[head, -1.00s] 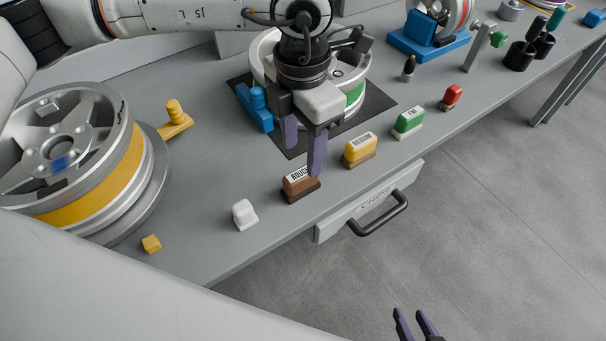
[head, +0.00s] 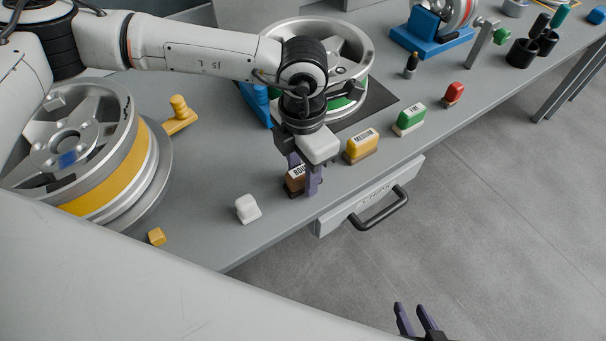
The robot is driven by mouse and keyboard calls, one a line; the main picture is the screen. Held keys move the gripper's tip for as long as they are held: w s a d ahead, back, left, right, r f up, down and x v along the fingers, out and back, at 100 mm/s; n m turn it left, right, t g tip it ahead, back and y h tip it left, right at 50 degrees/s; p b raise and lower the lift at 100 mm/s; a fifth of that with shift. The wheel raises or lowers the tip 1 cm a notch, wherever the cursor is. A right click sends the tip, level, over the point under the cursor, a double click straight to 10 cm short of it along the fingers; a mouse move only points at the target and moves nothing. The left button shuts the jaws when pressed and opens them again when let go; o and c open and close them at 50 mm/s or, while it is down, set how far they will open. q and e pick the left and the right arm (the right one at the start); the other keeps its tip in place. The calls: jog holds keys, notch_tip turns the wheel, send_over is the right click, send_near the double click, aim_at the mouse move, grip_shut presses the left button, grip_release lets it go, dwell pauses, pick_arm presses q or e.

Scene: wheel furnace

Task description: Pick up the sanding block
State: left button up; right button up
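The brown sanding block (head: 294,180), with a white label of which "ROU" shows, stands on the bench near its front edge. My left gripper (head: 303,176) is lowered over it, one purple finger on the near side and one behind. The near finger covers the block's right part. I cannot tell whether the fingers touch it. A yellow block labelled medium (head: 361,145) and a green block labelled fine (head: 410,120) stand to the right. My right gripper (head: 417,320) is open and empty over the floor at the bottom edge.
A white block (head: 247,208) and a small yellow piece (head: 157,237) lie to the left. A wheel with a yellow band (head: 105,185) fills the bench's left. Another wheel (head: 355,42) stands behind my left gripper. A drawer with a black handle (head: 382,212) juts from the front edge.

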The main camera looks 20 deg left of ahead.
aim_at(303, 169)
pick_arm(q)
jog(key=c, duration=0.8)
notch_tip(303, 169, up, 10)
jog(key=shift+r+b, duration=0.1)
jog(key=shift+b, duration=0.35)
